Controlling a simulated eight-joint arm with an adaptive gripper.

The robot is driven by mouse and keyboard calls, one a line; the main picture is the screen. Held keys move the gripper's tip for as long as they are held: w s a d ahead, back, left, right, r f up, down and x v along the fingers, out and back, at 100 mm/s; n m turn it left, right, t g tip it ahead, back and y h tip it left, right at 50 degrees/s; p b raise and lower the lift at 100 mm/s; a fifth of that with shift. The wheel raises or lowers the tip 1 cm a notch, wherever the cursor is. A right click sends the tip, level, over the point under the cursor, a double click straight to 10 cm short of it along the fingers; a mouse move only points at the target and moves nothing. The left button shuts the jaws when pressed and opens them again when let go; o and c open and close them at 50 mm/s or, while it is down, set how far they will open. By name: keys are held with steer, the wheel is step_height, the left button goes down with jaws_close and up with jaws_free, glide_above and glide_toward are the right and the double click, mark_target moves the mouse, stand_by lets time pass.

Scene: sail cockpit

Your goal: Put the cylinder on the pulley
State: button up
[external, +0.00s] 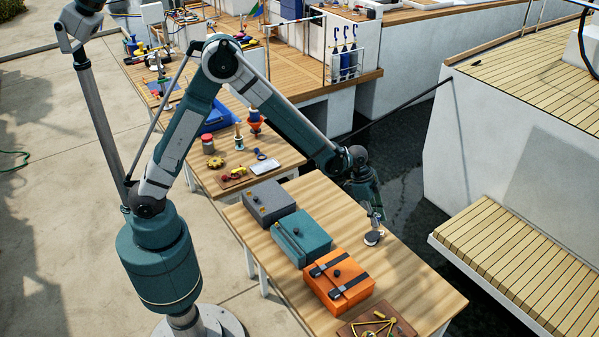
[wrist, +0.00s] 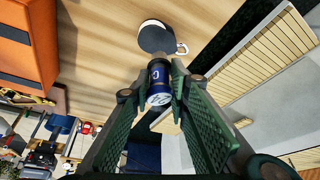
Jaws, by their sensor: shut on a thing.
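The cylinder (wrist: 158,88) is small, blue and white, with a metallic far end. My gripper (wrist: 160,75) is shut on it, one green finger on each side. In the external view my gripper (external: 376,209) points down over the right edge of the wooden table. The pulley (wrist: 155,36), dark with a pale rim and a small metal loop, lies flat on the table beyond the cylinder's far end. It also shows in the external view (external: 373,238), just under my gripper. The fingers hide part of the cylinder, and I cannot tell its gap to the pulley.
Grey (external: 269,203), teal (external: 302,238) and orange (external: 339,280) boxes line the table left of the pulley. A wooden board with brass parts (external: 376,326) lies at the front. Bare tabletop (external: 410,280) lies in front of the pulley. Dark water lies beyond the table's right edge.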

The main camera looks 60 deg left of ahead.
steer(key=shift+f, duration=1.85)
steer(key=shift+f, duration=0.15)
steer(key=o, duration=0.9)
steer(key=shift+r, duration=0.25)
steer(key=shift+v, duration=5.95)
steer(key=shift+a, duration=0.1)
